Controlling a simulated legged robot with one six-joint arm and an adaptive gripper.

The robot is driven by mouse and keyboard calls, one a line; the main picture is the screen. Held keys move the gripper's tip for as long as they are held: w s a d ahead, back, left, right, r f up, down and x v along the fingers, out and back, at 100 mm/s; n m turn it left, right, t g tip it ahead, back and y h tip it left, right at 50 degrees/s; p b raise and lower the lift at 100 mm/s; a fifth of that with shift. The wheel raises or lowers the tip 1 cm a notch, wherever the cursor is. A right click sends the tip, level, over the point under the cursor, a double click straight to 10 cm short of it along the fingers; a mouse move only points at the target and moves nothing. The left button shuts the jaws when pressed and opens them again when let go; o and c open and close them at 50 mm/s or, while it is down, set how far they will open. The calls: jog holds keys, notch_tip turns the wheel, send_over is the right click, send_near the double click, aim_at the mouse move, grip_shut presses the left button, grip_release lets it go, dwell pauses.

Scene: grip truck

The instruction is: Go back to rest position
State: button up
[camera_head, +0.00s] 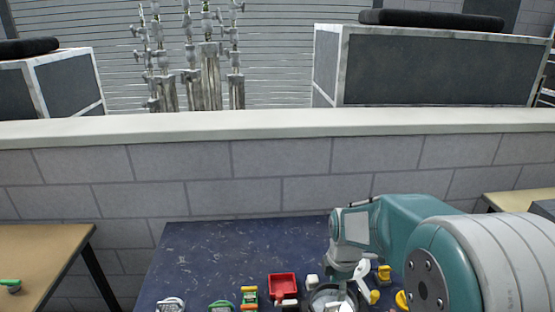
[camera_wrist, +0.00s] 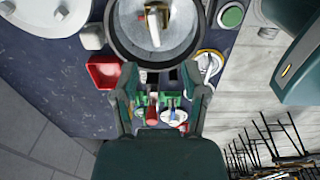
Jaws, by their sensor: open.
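My gripper (camera_wrist: 160,72) is open in the wrist view, its two green fingers apart. Nothing is seen clamped between the fingers. Small green, red, blue and white items (camera_wrist: 166,112) show through the gap, apparently beyond the fingers. A round grey bowl (camera_wrist: 118,38) lies just past the fingertips in the picture, with a gold and white object (camera_wrist: 155,25) in it. My teal and white arm reaches in from the right in the head view and covers part of the dark blue table (camera_head: 215,255).
A red tray (camera_head: 283,285) stands left of the bowl (camera_head: 315,299). A green and yellow toy (camera_head: 249,297) and a small white item (camera_head: 312,281) are nearby. Yellow items (camera_head: 384,273) lie near my arm. A brick wall (camera_head: 260,165) stands behind. The table's back left is clear.

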jog(key=s+r+m+t, duration=0.2)
jog(key=s+r+m, duration=0.5)
jog(key=s+m, duration=0.2)
jog(key=s+a+r+m+t, duration=0.1)
jog(key=s+r+m+t, duration=0.2)
jog(key=s+r+m, duration=0.4)
jog(key=s+m, duration=0.2)
jog(key=s, duration=0.1)
jog(key=shift+s+a+r+m, duration=0.2)
jog(key=shift+r+m, duration=0.1)
jog(key=shift+m, duration=0.1)
